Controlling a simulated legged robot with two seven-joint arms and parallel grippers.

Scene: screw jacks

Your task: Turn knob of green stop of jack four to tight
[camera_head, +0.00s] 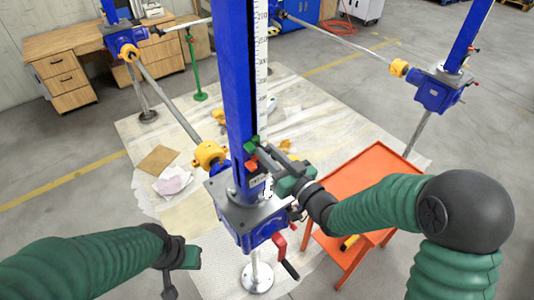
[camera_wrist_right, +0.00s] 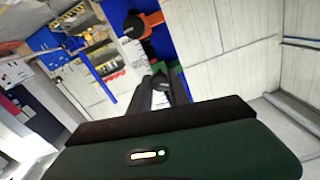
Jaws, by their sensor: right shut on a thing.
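The near jack has a tall blue column (camera_head: 238,75) with a white scale. The green stop (camera_head: 251,145) sits on this column, just above an orange-red stop (camera_head: 251,165). My right gripper (camera_head: 262,150) reaches in from the right and is shut at the green stop's knob, which its fingers mostly hide. In the right wrist view the fingers (camera_wrist_right: 161,92) close together at a bit of green, with the orange-red stop (camera_wrist_right: 146,24) on the blue column (camera_wrist_right: 160,45) beyond. My left gripper (camera_head: 178,272) hangs low at left, away from the jack; its opening is unclear. No jack number is legible.
A crank handle (camera_head: 287,255) sticks out below the near jack's blue gearbox (camera_head: 243,222). An orange table (camera_head: 365,180) stands close on the right. Shafts with yellow couplings (camera_head: 208,154) link to other jacks (camera_head: 440,88).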

